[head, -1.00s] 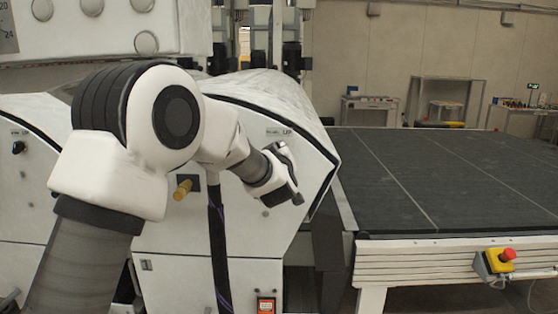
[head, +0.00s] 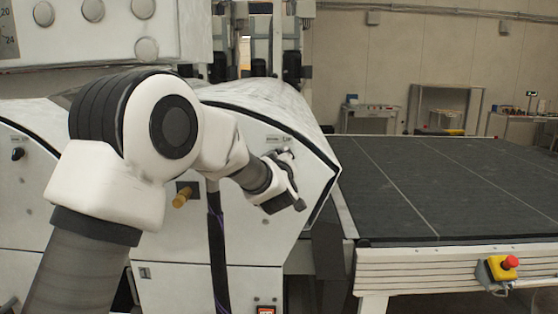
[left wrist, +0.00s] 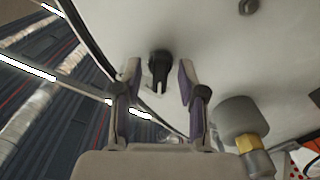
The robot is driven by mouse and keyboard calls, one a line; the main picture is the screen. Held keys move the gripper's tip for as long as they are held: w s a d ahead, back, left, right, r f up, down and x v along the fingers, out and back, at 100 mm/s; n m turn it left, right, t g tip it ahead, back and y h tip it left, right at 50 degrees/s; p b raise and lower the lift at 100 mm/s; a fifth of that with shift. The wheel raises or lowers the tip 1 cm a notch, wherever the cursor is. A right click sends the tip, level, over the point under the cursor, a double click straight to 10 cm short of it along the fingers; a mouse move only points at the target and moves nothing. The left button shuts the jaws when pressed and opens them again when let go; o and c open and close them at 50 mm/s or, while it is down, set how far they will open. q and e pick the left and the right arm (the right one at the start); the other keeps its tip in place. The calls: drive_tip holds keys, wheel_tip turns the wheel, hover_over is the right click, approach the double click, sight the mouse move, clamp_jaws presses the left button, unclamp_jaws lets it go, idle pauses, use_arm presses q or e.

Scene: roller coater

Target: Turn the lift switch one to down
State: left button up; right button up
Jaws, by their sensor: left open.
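A black switch knob (left wrist: 160,68) with a slotted end stands out from the white machine panel (left wrist: 205,40) in the left wrist view. My left gripper (left wrist: 159,72) is open, with one finger on each side of the knob and visible gaps to both. I cannot tell how deep the knob sits between the fingertips. In the head view my left gripper (head: 288,178) is at the right part of the white side panel (head: 255,225), below small labels. The switch itself is hidden there behind the gripper. My right gripper is not in view.
A yellow-brown knob (head: 181,198) on a dark plate sits left of the gripper. Another black knob (head: 17,154) is at far left. A dark flat table (head: 430,185) with a yellow-red emergency button (head: 500,268) extends right. A grey cylindrical part (left wrist: 240,118) is near the right finger.

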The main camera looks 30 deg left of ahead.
use_arm(q)
drive_tip(key=v, duration=1.2)
drive_tip(key=shift+f, duration=0.1)
wheel_tip(320, 180, down, 20)
drive_tip(key=m+g+h, duration=0.1)
drive_tip(key=g, duration=0.3)
drive_tip(key=s+f+m+g+h, duration=0.15)
drive_tip(key=s+f, duration=0.35)
drive_tip(key=f, duration=0.6)
drive_tip(key=s+f+m+g+h, duration=0.1)
drive_tip(key=s+f+m+g, duration=0.2)
drive_tip(key=f, duration=0.7)
drive_tip(key=s+d+f+m+g+h, duration=0.1)
drive_tip(key=s+f+g, duration=0.1)
drive_tip(key=s+f, duration=0.6)
drive_tip(key=s+d+f+m+g+h, duration=0.1)
drive_tip(key=s+f+g, duration=0.2)
drive_tip(key=s+f, duration=0.55)
drive_tip(key=s+d+r+m+g+h, duration=0.1)
drive_tip(key=s+d+m+g+h, duration=0.1)
drive_tip(key=s, duration=1)
drive_tip(key=shift+s+d+r+m+g, duration=0.3)
drive_tip(key=shift+d+r+m+g, duration=0.1)
drive_tip(key=shift+d+m, duration=0.45)
